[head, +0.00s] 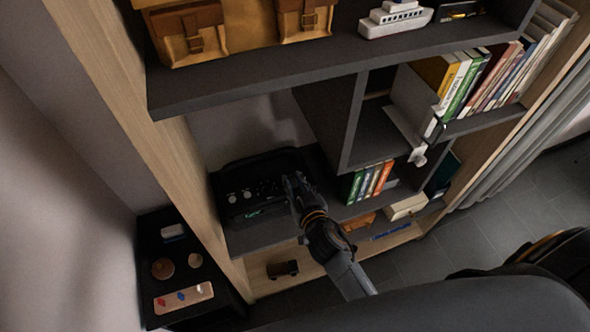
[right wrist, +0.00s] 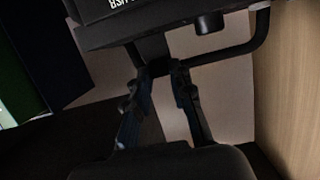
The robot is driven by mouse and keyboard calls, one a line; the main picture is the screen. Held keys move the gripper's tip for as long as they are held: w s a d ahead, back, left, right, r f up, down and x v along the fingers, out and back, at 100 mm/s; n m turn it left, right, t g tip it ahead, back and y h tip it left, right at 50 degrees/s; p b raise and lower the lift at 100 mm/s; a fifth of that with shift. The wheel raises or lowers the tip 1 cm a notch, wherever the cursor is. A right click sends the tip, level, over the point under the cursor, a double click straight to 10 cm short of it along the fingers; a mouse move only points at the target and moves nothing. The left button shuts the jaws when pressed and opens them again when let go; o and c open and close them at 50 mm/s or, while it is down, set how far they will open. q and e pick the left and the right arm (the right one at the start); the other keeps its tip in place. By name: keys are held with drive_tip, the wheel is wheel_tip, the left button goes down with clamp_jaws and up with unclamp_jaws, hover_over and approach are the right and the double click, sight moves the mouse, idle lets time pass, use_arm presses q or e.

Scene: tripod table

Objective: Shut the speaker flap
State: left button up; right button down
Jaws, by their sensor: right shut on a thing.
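The black speaker (head: 240,205) stands on a dark shelf at the left of the shelving, with pale knobs on its front. Its dark body with white lettering also fills the top of the right wrist view (right wrist: 90,10). My right gripper (head: 293,184) is at the speaker's right side. In the right wrist view my right gripper (right wrist: 160,70) has its fingertips closed on a small dark part at the speaker's edge, which looks like the flap (right wrist: 152,47). The flap's exact angle is too dark to tell. My left gripper is not in view.
Upright books (head: 370,182) stand right of the speaker, beside a vertical divider (head: 345,130). The upper shelf (head: 230,85) overhangs the speaker. A wooden side panel (head: 190,170) is close on its left. A toy truck (head: 282,269) sits on the bottom shelf.

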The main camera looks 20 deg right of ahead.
drive_tip(key=g+p, duration=0.1)
drive_tip(key=p, duration=0.1)
drive_tip(key=w+g+p, duration=0.1)
drive_tip(key=p, duration=0.2)
drive_tip(key=w+r+g+p, duration=0.1)
drive_tip(key=p, duration=0.1)
drive_tip(key=shift+g+p, duration=0.4)
drive_tip(key=shift+w+f+g+p, duration=0.3)
drive_tip(key=shift+w+g, duration=0.15)
drive_tip(key=shift+g, duration=0.45)
drive_tip(key=g, duration=0.1)
drive_tip(key=w+g, duration=0.1)
drive_tip(key=g, duration=0.1)
drive_tip(key=shift+w+a+f+g, duration=0.1)
drive_tip(key=shift+w+f+g, duration=0.1)
drive_tip(key=shift+f+g, duration=0.15)
drive_tip(key=shift+w+f+g, duration=0.15)
drive_tip(key=shift+f+g, duration=0.1)
drive_tip(key=shift+g, duration=0.4)
drive_tip(key=shift+f, duration=0.1)
drive_tip(key=c, duration=1.4)
unclamp_jaws()
drive_tip(key=shift+o, duration=1.2)
drive_tip(key=shift+w, duration=0.1)
